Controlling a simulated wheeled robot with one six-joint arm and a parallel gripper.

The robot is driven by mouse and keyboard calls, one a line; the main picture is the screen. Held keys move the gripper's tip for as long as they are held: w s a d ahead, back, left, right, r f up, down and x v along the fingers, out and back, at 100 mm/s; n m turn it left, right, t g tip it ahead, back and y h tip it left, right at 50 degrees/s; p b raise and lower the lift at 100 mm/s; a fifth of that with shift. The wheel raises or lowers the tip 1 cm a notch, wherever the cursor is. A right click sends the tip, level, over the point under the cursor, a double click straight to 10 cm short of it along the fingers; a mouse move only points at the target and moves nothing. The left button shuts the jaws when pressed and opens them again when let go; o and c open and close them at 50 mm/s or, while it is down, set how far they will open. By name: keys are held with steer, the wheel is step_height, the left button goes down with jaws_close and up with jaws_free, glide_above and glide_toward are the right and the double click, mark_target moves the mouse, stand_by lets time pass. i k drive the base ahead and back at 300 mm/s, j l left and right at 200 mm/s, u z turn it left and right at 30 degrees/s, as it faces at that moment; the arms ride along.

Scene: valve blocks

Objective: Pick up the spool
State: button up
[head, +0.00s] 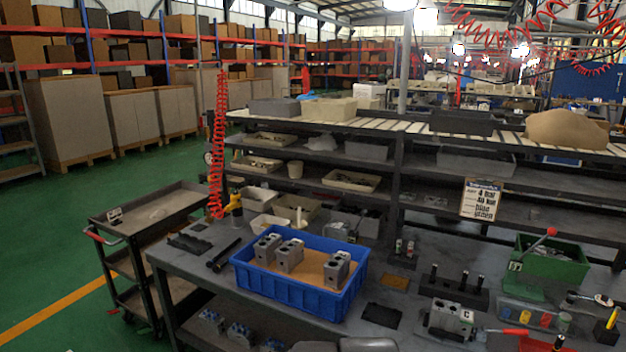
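Several slim dark spool-like pins (463,281) stand upright in a black rack (455,295) on the right part of the workbench. I cannot tell for sure which one is the spool. A grey valve block (446,318) with bores sits in a dark fixture just in front of the rack. More grey valve blocks (289,255) stand in a blue bin (300,295) at the middle of the bench. My gripper is not in view. A grey rounded shape at the bottom edge may be part of my arm; it is cut off.
A green box (550,262) with a red-handled lever stands right of the rack. A clear tray (525,317) of coloured parts and hand tools lie nearby. A black cart (155,210) stands left of the bench. Shelves with bins (350,180) rise behind it.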

mark_target(466, 274)
steer(key=k+l, duration=0.15)
steer(key=i+l+z, duration=0.2)
steer(key=i+l, duration=0.45)
steer(key=i+l+z, duration=0.15)
steer(key=i+l, duration=0.35)
steer(key=i, duration=0.25)
